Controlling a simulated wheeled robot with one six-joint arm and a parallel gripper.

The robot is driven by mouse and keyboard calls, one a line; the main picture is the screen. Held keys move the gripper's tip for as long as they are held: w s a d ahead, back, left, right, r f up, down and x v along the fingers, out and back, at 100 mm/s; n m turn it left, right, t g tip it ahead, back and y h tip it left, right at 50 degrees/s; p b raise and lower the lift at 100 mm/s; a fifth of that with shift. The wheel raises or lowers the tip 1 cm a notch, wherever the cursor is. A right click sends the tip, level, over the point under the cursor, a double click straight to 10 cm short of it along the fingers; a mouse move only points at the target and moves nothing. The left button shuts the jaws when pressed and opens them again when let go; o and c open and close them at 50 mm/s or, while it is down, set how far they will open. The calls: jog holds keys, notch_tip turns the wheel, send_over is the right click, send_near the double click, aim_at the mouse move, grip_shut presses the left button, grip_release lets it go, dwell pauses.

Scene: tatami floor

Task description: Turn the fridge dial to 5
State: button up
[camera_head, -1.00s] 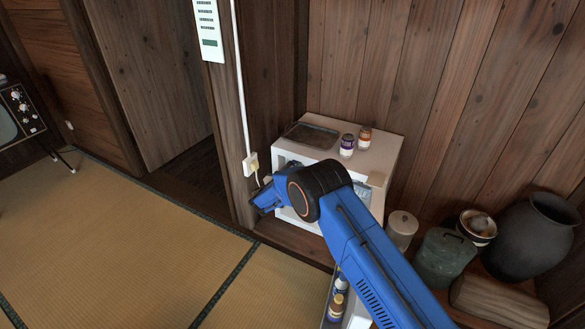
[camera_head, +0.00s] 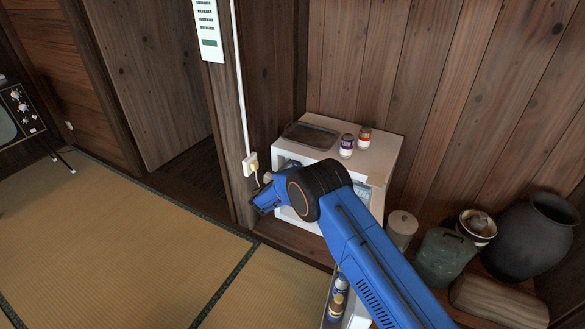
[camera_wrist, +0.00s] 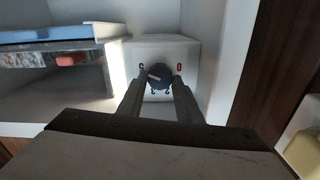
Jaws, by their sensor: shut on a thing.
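The fridge (camera_head: 372,160) is a small white box with its door open, standing against the wood wall. In the wrist view the dial (camera_wrist: 158,73) is a dark round knob with a pale pointer line, on a white housing (camera_wrist: 150,48) inside the fridge. Some red and dark marks ring it; most are too small to read, and the pointer slants toward the left. My gripper (camera_wrist: 158,88) is shut on the dial, one finger at each side. In the head view my blue arm hides the dial and most of the fridge interior.
Two small jars (camera_head: 347,146) (camera_head: 364,138) and a dark tray (camera_head: 312,135) are on the fridge top. Bottles (camera_head: 338,300) sit in the open door. A lidded canister (camera_head: 401,228), a green container (camera_head: 444,256) and a dark urn (camera_head: 532,235) stand to the right. The tatami at left is clear.

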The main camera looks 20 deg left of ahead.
jog(key=shift+s+f, duration=0.1)
jog(key=shift+f, duration=0.1)
jog(key=o, duration=1)
jog(key=shift+o, duration=0.2)
jog(key=shift+r, duration=0.1)
jog(key=shift+s, duration=0.1)
jog(key=s+a, duration=0.1)
jog(key=s, duration=1.6)
jog(key=shift+a, duration=0.15)
